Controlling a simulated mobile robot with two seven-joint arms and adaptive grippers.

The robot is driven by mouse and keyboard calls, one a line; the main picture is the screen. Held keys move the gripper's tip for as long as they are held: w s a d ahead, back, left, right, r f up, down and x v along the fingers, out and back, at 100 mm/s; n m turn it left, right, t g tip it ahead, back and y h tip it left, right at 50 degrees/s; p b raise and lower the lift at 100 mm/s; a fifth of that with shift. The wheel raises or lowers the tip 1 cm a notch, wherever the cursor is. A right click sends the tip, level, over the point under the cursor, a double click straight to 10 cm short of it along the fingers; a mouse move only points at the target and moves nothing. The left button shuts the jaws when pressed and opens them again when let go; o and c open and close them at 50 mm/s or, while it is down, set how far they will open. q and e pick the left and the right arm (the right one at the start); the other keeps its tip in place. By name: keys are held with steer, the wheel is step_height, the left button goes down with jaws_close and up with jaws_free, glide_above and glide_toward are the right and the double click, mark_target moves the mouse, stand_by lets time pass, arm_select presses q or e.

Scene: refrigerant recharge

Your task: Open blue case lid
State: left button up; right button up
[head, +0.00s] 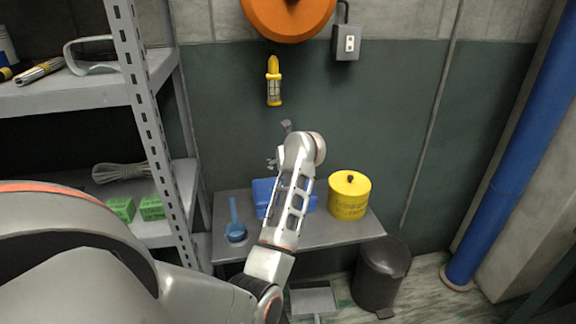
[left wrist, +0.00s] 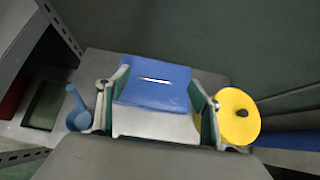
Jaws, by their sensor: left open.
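The blue case (head: 264,191) sits on the grey table against the back wall, partly hidden behind my left arm in the head view. In the left wrist view the blue case (left wrist: 155,90) lies beyond and between my fingers, with a thin white streak on its upper face. Its lid looks closed. My left gripper (head: 278,145) is above the case, mostly hidden by its own wrist. In the left wrist view the left gripper (left wrist: 160,95) is open, one finger towards each side of the case, with nothing held. I cannot tell whether a finger touches it. My right gripper is not in view.
A yellow canister (head: 349,195) stands right of the case, and a blue long-handled item (head: 235,231) lies left of it. A metal shelf (head: 150,105) rises at the left. A dark bin (head: 381,277) stands beside the table.

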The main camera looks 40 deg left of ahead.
arm_select(q)
step_height(320, 180, up, 9)
steer(key=shift+r, duration=0.15)
stand_by(0.6)
